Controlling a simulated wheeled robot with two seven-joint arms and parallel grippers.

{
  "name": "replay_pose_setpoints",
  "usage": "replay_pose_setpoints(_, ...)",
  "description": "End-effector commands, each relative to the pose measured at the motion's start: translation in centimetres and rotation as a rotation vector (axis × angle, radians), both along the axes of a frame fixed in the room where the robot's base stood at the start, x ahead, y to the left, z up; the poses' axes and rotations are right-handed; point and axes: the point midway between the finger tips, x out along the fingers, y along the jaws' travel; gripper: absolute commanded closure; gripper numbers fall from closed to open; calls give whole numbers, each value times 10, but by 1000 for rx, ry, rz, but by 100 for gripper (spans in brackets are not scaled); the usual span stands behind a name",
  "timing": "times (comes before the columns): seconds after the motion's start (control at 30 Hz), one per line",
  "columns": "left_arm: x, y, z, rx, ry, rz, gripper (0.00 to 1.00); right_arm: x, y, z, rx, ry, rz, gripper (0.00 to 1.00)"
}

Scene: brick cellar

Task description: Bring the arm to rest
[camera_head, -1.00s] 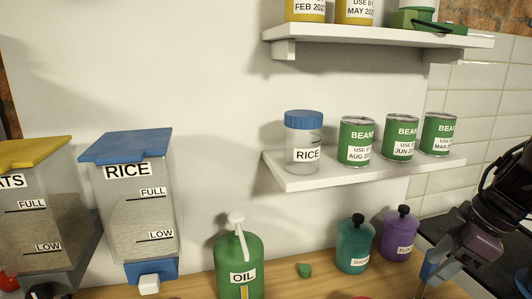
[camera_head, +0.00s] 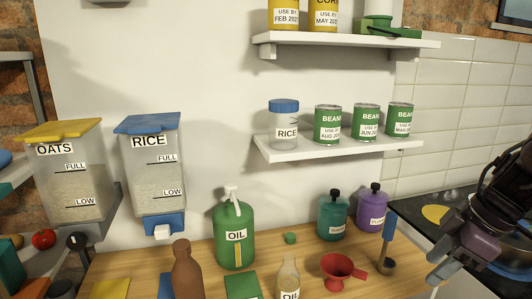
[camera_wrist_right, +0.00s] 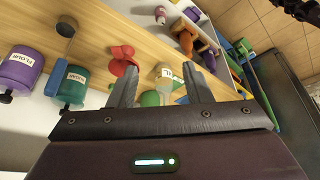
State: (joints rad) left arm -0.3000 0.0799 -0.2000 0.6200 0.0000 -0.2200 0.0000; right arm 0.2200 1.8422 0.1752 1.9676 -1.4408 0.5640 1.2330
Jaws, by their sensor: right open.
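My right gripper (camera_head: 436,272) is at the right of the head view, above the right end of the wooden counter near the dark worktop. Its two fingers are spread and empty in the right wrist view (camera_wrist_right: 160,68). A scoop with a blue handle (camera_head: 389,230) stands left of the gripper, apart from it. The scoop also shows in the right wrist view (camera_wrist_right: 66,29). My left gripper is in neither view.
The counter (camera_head: 320,250) holds a green oil can (camera_head: 235,235), a red funnel (camera_head: 338,268), a brown bottle (camera_head: 187,270), a teal jar (camera_head: 332,217) and a purple jar (camera_head: 372,210). A white shelf (camera_head: 340,147) with a rice jar and bean cans is above.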

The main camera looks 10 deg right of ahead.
Motion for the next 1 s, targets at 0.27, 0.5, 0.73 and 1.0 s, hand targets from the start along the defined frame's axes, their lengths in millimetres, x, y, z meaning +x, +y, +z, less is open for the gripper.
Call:
replay_pose_setpoints(0.27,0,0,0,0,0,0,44,20,13,-37,3,-78,89,55)
replay_pose_setpoints(0.5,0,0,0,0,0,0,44,42,37,-81,11,-199,178,55)
replay_pose_setpoints(0.73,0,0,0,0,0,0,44,67,82,-136,34,-392,227,55)
replay_pose_setpoints(1.0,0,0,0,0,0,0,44,77,150,-192,25,-636,12,55)
